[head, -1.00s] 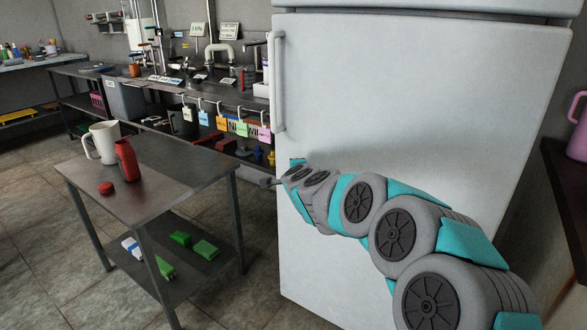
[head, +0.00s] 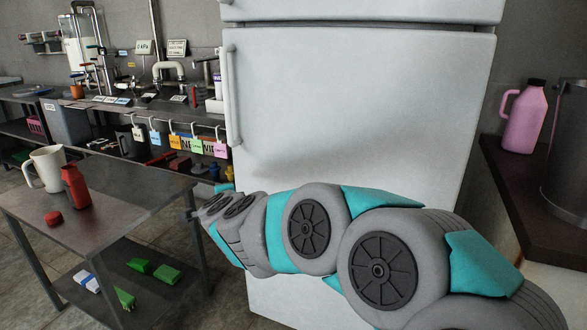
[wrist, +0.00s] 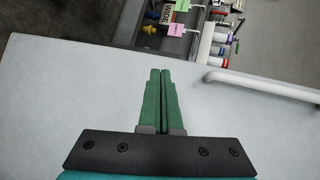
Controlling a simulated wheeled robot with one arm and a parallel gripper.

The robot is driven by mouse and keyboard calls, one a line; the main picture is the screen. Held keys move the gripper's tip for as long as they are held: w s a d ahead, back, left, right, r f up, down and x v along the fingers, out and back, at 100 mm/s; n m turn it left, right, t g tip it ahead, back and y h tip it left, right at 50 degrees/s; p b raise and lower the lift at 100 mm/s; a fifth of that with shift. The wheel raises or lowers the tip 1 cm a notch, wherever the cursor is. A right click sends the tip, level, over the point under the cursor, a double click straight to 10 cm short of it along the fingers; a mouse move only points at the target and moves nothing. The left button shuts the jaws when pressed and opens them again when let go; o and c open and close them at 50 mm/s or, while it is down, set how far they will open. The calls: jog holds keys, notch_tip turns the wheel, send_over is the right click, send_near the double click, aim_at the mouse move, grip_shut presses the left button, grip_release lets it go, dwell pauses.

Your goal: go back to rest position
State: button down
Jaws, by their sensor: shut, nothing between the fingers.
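My gripper (wrist: 160,76) shows in the wrist view with its two green fingers together and nothing between them. The white fridge door (wrist: 70,85) fills much of the wrist view behind the fingers, with its handle (wrist: 262,86) to the right. In the head view my arm reaches from the lower right across the front of the white fridge (head: 350,110). The gripper end lies at the arm's far left, between the fridge and the small metal table, where its fingers are hard to make out. The fridge doors look shut.
The metal table (head: 125,215) at left holds a white jug (head: 47,168), a red bottle (head: 76,187) and a red cap (head: 53,218). Green blocks (head: 153,269) lie on its lower shelf. A pink jug (head: 524,118) stands on a dark counter (head: 510,185) at right.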

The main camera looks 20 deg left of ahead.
jog(key=s+d+f+n+g+h, duration=0.1)
jog(key=s+d+f+n+g, duration=0.25)
jog(key=d, duration=0.75)
jog(key=s+d+f+n+g+h, duration=0.15)
jog(key=s+d+n, duration=0.35)
jog(key=d, duration=0.6)
jog(key=s+d+f+n+g, duration=0.25)
jog(key=s+d, duration=0.35)
jog(key=d, duration=0.5)
jog(key=s+d+f+g+h, duration=0.2)
jog(key=s+d+g, duration=0.1)
jog(key=s+d, duration=0.7)
jog(key=s+d+f+g+h, duration=0.3)
jog(key=s+d, duration=0.6)
jog(key=d, duration=0.3)
jog(key=shift+s+h, duration=0.35)
